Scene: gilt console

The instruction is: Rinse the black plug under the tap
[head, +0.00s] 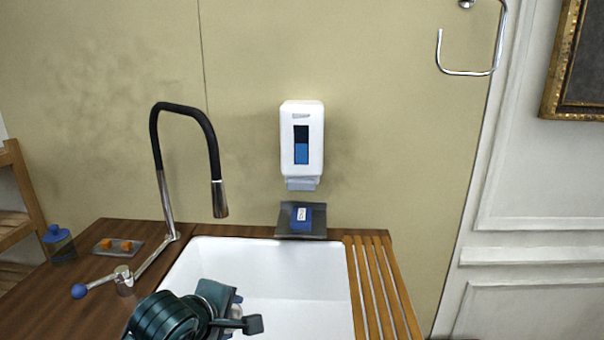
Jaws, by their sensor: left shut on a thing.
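The tap (183,135) has a black curved hose and a metal spout that points down over the left back part of the white sink (300,285). No water shows under the spout. A lever with a blue knob (79,291) is at the left of the tap. My left gripper (248,323) is low over the left front of the sink, below and in front of the spout. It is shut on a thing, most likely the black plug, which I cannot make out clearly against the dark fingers. My right gripper is not in view.
A white soap dispenser (301,140) hangs on the wall above a grey ledge with a blue item (303,214). A tray with orange blocks (118,246) and a blue bottle (58,243) stand left. A slatted wooden drainer (380,285) borders the sink's right side.

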